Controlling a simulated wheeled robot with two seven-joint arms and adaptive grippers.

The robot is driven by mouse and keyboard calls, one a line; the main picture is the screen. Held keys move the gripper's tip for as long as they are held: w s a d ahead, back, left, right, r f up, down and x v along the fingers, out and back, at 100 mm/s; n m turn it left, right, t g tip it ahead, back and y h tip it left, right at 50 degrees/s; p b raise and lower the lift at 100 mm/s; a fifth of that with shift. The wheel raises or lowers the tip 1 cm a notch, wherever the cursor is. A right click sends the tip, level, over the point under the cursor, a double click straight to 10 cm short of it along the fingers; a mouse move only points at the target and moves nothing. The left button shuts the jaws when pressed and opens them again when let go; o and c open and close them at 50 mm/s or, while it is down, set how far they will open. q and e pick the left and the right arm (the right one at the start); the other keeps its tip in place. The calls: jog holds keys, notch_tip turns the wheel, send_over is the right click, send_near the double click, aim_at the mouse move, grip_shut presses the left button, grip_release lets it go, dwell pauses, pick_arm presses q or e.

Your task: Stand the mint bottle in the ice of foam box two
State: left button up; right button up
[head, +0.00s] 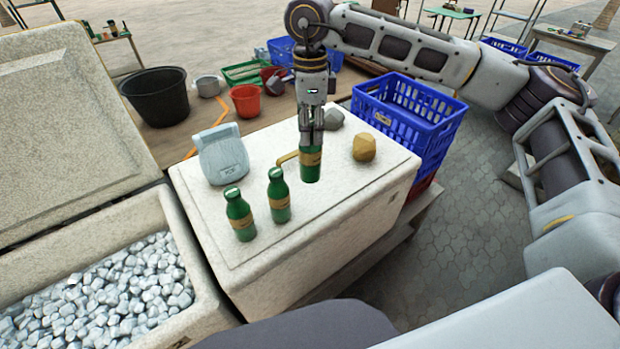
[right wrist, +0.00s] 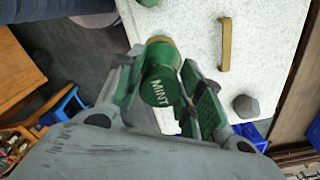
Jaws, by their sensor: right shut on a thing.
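My right gripper (head: 311,138) points down and is shut on a green bottle, the mint bottle (head: 311,172), with a tan band. In the right wrist view the bottle's green top reads MINT (right wrist: 160,88) between the fingers. The bottle is upright over the closed white foam lid (head: 350,205); I cannot tell if its base touches. Two similar green bottles, one at the left (head: 239,214) and one nearer the gripper (head: 279,196), stand on that lid. An open foam box (head: 195,262) full of ice (head: 100,290) is at lower left; no number shows on it. My left gripper is out of view.
On the lid are a pale blue scoop-like object (head: 222,155), a tan handle (head: 288,158), a yellowish lump (head: 365,147) and a grey stone (head: 333,118). A blue crate (head: 410,112) stands behind at right. A raised foam lid (head: 70,130) is at left.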

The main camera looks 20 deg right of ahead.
jog(key=shift+r+p, duration=2.1)
jog(key=shift+r, duration=2.55)
